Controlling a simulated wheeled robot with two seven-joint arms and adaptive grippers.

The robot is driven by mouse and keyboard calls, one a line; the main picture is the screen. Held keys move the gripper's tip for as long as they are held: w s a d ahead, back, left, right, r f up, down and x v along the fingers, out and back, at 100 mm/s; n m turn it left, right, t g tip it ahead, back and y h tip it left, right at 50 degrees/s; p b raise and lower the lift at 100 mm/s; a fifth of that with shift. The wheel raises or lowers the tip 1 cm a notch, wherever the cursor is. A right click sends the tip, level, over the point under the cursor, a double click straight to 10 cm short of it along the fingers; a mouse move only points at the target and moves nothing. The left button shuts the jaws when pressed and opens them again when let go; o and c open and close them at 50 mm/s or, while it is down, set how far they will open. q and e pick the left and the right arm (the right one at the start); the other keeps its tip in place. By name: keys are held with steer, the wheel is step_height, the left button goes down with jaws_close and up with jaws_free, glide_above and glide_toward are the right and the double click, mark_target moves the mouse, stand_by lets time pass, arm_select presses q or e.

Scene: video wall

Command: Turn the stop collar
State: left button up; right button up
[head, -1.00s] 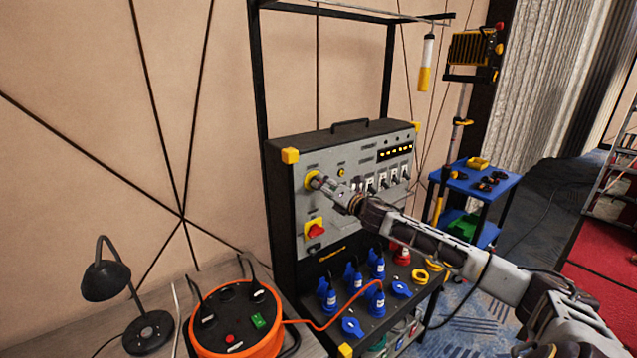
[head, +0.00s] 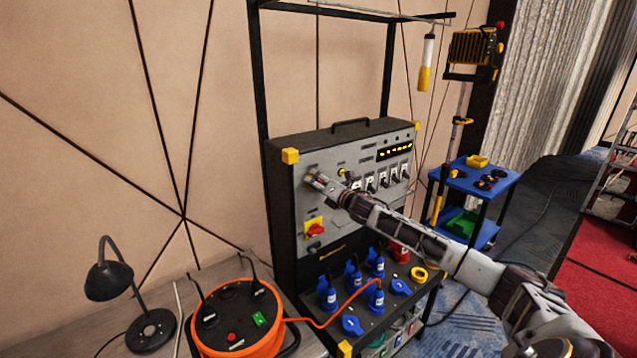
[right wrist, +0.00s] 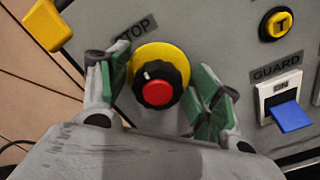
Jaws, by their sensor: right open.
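The stop collar is a black knurled ring (right wrist: 177,82) around a red button (right wrist: 157,92), on a round yellow plate (right wrist: 150,54) under a STOP label. A white mark shows on the ring at its upper left. My right gripper (right wrist: 162,88) is open, with one green-padded finger on each side of the collar. I cannot tell whether the pads touch it. In the head view my right gripper (head: 316,181) is at the upper left of the grey panel (head: 350,205) and hides the collar. My left gripper is in neither view.
Right of the collar are a yellow T button (right wrist: 281,22) and a GUARD switch with a blue lever (right wrist: 291,116). A yellow corner block (right wrist: 47,24) sticks out at the upper left. Below are a red rotary switch (head: 315,229) and blue plugs (head: 328,297). An orange cable reel (head: 236,318) stands left.

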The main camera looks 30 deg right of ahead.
stand_by(0.3)
steer(key=c, duration=1)
steer(key=shift+c, duration=0.2)
steer(key=shift+m, duration=0.5)
steer(key=m+p, duration=0.1)
steer(key=m, duration=0.2)
steer(key=shift+p, duration=0.4)
steer(key=shift+f+m+p, duration=0.15)
steer(key=shift+m+p, duration=0.55)
steer(key=shift+m, duration=1.5)
